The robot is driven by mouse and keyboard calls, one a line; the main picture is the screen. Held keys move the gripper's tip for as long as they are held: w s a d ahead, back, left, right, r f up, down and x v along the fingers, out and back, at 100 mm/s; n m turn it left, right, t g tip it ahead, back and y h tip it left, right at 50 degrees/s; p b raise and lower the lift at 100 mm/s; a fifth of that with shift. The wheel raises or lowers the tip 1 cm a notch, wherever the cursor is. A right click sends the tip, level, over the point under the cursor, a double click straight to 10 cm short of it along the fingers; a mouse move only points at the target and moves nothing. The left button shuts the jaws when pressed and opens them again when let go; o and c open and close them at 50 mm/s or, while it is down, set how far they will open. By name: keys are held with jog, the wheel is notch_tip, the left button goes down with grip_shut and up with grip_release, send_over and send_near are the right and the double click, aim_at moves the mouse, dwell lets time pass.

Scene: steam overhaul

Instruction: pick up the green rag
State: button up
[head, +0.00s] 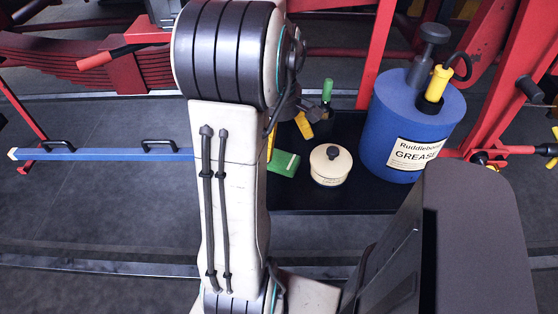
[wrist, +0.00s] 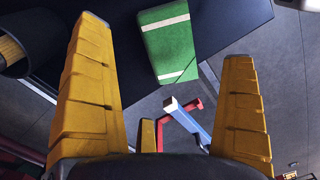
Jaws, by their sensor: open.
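The green rag (head: 284,163) is a small flat green piece on the black tabletop (head: 330,201), just right of my arm in the head view. My arm hides part of its left side. In the wrist view the rag (wrist: 168,45) shows two white stripes and lies beyond and between the yellow fingers, near an edge of the dark surface. My gripper (head: 287,138) is open and empty, close to the rag in the head view. Its fingers stand wide apart in the wrist view (wrist: 163,48), with no visible contact with the rag.
A round cream tin (head: 330,168) with a dark knob stands right of the rag. A large blue grease drum (head: 385,125) stands farther right. A green-handled item (head: 327,92) is behind the gripper. A blue bar (head: 105,154) is at left, with red framework around.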

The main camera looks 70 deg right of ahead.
aim_at(281, 154)
jog(key=shift+s+a+f, duration=0.1)
jog(key=shift+s+f, duration=0.05)
jog(key=shift+f, duration=1.3)
jog(key=shift+s+f, duration=0.1)
jog(key=shift+f, duration=1.3)
jog(key=shift+c, duration=0.4)
jog(key=c, duration=1)
jog(key=shift+r+p, duration=0.4)
jog(key=shift+r, duration=4.6)
jog(key=shift+c, duration=0.2)
